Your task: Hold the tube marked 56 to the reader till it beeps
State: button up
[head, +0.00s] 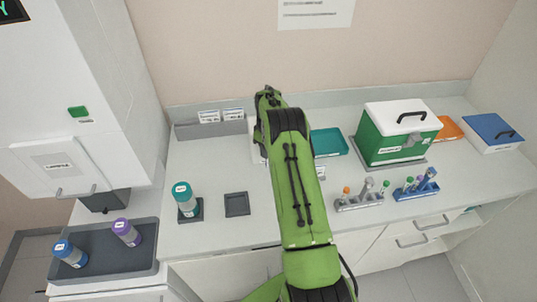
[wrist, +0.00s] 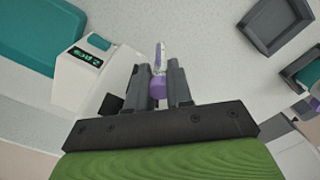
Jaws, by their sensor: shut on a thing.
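In the wrist view my gripper (wrist: 159,78) is shut on a clear tube with a purple cap (wrist: 158,88). The tube's number cannot be read at this angle. The reader (wrist: 72,84), a white box with a lit green display and a teal top patch, stands just left of the gripper. The tube is beside it, apart from its display face; the display's text is not clear. In the head view my green arm hides the gripper, the tube and most of the reader.
A grey rack (head: 360,204) and a blue rack (head: 416,193) hold tubes at right. Behind them are a teal tray (head: 329,143) and a green box (head: 387,144). A teal-capped bottle (head: 186,198) and an empty dark pad (head: 237,204) are at left.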

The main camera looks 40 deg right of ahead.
jog(key=s+a+r+p, duration=0.1)
jog(key=s+a+r, duration=0.1)
jog(key=s+r, duration=0.2)
jog(key=shift+s+r, duration=0.3)
jog(key=shift+r, duration=0.3)
